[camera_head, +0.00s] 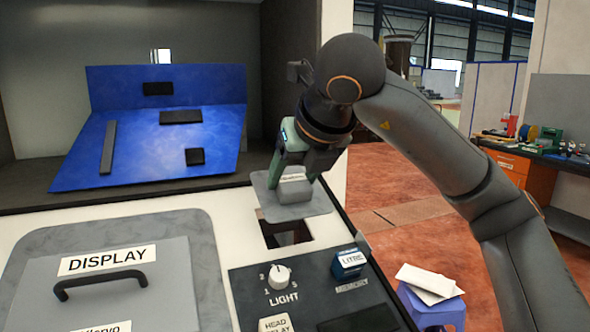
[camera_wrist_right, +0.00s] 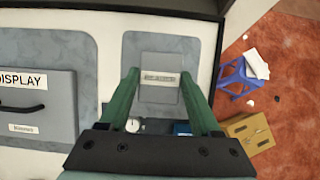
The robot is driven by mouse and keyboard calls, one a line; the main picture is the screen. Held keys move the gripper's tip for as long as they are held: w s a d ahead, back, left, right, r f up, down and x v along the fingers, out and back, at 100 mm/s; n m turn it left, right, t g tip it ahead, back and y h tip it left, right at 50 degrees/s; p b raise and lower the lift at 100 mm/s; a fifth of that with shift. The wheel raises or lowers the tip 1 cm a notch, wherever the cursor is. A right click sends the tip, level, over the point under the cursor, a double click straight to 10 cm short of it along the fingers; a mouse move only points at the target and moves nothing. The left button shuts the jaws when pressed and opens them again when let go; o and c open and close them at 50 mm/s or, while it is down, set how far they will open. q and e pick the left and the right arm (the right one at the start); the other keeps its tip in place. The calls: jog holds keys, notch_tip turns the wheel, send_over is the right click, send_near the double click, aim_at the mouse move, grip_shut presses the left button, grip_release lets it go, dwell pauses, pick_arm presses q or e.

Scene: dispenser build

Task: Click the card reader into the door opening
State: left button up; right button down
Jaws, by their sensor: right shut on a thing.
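The card reader (camera_head: 292,209) is a grey plate with a raised, labelled grey block. My right gripper (camera_head: 292,176) is shut on the block, with the plate below the fingers. The door opening (camera_head: 287,232) is a dark rectangular hole in the white door panel. The plate hangs over its far part, while the near part shows; the head view suggests a gap between them, but its size is hard to tell. In the right wrist view the green fingers (camera_wrist_right: 159,80) flank the labelled block (camera_wrist_right: 160,66), and the reader hides the opening. My left gripper is not in view.
A DISPLAY cover with a black handle (camera_head: 100,280) lies left of the opening. The control panel with a LIGHT knob (camera_head: 278,277) and blue MEMORY button (camera_head: 349,263) lies in front. A blue tray (camera_head: 140,135) with black parts stands behind. A blue stool (camera_head: 432,305) is on the floor at right.

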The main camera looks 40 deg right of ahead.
jog(key=f+b, duration=0.1)
jog(key=w+f+b, duration=0.1)
jog(key=f, duration=0.1)
jog(key=w+f, duration=0.1)
jog(key=f, duration=0.1)
jog(key=shift+d+f+b, duration=0.1)
jog(key=shift+d+b, duration=0.15)
jog(key=shift+b, duration=0.15)
jog(key=shift+w+f+b, duration=0.4)
jog(key=shift+f+b, duration=0.2)
jog(key=shift+f, duration=0.15)
jog(key=shift+d+b, duration=0.1)
jog(key=shift+b, duration=0.3)
dwell(1.0)
jog(key=shift+w+f, duration=0.15)
jog(key=shift+f, duration=0.15)
dwell(0.6)
grip_release()
dwell(0.3)
dwell(0.5)
